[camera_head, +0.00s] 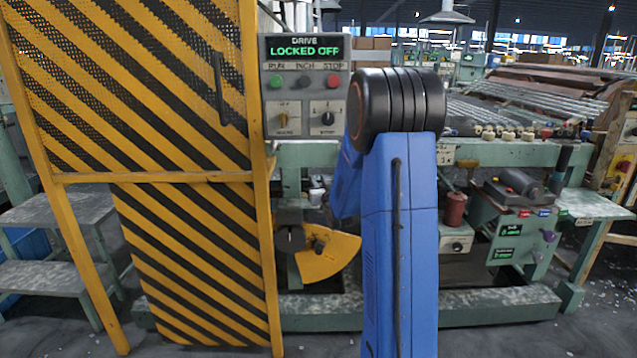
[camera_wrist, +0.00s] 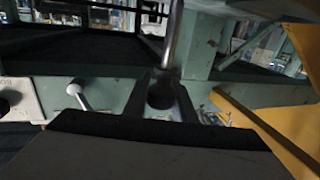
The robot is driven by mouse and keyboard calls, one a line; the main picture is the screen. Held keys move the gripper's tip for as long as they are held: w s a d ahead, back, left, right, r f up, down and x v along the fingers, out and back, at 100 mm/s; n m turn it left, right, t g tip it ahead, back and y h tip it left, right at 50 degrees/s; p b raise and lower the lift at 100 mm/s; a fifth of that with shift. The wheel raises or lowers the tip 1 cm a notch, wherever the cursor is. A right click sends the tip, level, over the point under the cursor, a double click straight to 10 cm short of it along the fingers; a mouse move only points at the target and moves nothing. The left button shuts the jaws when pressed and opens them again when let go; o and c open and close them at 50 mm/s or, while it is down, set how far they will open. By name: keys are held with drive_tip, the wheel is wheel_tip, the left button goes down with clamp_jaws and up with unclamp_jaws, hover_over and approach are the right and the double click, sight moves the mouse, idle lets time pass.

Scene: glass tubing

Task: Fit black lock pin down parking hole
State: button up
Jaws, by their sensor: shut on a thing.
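In the wrist view my gripper (camera_wrist: 163,84) is shut, its two dark fingers on either side of a dark rounded piece, which I take to be the black lock pin (camera_wrist: 160,96). A grey metal rod (camera_wrist: 173,38) runs up the picture from between the fingertips; I cannot tell whether it is part of the pin. The yellow sector plate (camera_head: 325,257) stands low on the machine in the head view, and a yellow part (camera_wrist: 285,130) shows at the right of the wrist view. I cannot make out the parking hole. My gripper is hidden in the head view.
The yellow-and-black striped guard (camera_head: 190,245) stands left of my arm. A control box (camera_head: 305,90) reads "LOCKED OFF". The green machine frame (camera_head: 500,305) spans low across the floor. A pale-knobbed lever (camera_wrist: 77,91) lies left of the fingers in the wrist view.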

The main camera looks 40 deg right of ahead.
drive_tip(key=shift+f, duration=3.6)
drive_tip(key=o, duration=1.1)
drive_tip(key=shift+o, duration=0.2)
